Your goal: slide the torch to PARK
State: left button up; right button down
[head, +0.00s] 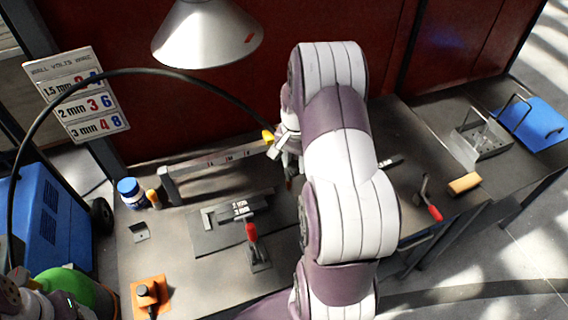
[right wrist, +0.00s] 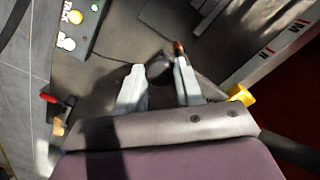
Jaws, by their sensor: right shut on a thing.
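My right gripper (head: 288,165) is at the right end of the grey rail (head: 180,182), mostly hidden by my arm. In the right wrist view my right gripper (right wrist: 160,85) has its fingers around a dark part of the torch (right wrist: 160,67), whose copper tip (right wrist: 179,47) shows beyond them. A yellow piece (head: 268,137) is beside the gripper, where the black cable comes in from the left. The rail carries small markings that I cannot fully read; no PARK mark is legible. Part of my left arm is at the bottom left; its jaws cannot be made out.
A red-handled clamp (head: 251,232) stands by the plates in front of the rail. A blue-capped jar (head: 130,190) is at the left. A lamp shade (head: 207,35) hangs above. A second red-handled clamp (head: 430,205) and a wooden-handled brush (head: 464,184) are at the right.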

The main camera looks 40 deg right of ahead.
jog(key=shift+d+r, duration=0.1)
jog(key=shift+d, duration=0.3)
jog(key=shift+s+d, duration=0.15)
jog(key=shift+d, duration=0.25)
pick_arm(q)
jog(key=shift+w+a+f, duration=0.15)
jog(key=shift+w+a, duration=0.05)
jog(key=shift+a, duration=0.25)
